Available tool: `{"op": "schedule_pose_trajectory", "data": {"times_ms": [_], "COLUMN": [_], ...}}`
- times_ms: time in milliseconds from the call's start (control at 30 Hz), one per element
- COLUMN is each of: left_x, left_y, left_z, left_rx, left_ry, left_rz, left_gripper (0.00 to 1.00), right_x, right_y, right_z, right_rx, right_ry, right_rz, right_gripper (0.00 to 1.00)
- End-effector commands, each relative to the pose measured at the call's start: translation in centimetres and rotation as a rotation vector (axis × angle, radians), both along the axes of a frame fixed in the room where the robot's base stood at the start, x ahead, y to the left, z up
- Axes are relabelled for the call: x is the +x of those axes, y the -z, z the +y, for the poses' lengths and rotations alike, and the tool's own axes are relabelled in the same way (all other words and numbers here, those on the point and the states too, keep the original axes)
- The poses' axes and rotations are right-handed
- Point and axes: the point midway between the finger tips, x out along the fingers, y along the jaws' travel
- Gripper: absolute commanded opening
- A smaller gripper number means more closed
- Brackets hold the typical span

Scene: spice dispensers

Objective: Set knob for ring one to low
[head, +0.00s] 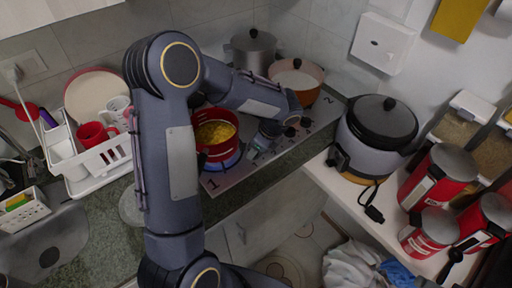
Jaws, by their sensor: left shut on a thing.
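The stove (223,181) has a steel top with a "1" marked at its front left corner. A red pot (197,140) with yellow food stands on the front left ring, and a blue flame (234,160) shows under it. My left arm reaches over the stove from the left. My left gripper (253,151) points down at the stove's front edge, right of the red pot. It is shut on a knob there, which the fingers mostly hide; its setting cannot be read. Two more dark knobs (290,132) (305,122) show to the right. My right gripper is not in view.
An orange pot (297,78) and a grey lidded pot (252,47) stand behind my forearm. A rice cooker (377,130) and red tins (437,178) stand on the right shelf. A white dish rack (92,160) and sink (45,243) are at left.

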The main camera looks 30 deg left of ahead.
Motion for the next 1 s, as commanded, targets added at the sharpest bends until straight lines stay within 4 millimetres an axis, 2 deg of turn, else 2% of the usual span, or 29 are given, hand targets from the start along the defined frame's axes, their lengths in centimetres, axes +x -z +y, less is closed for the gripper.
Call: {"op": "schedule_pose_trajectory", "data": {"times_ms": [500,733,1000], "left_x": [-0.25,-0.29,-0.30], "left_y": [-0.18,-0.15,-0.13], "left_z": [0.09,0.10,0.11], "left_rx": [0.001,0.001,0.000], "left_ry": [0.455,0.587,0.658], "left_rz": [-0.003,-0.002,-0.003], "left_gripper": [0.12,0.12,0.12], "right_x": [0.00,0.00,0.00], "right_y": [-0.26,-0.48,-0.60], "right_z": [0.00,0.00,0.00], "right_rx": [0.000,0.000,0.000], "right_ry": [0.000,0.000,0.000], "right_rz": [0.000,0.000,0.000], "right_gripper": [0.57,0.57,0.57]}}
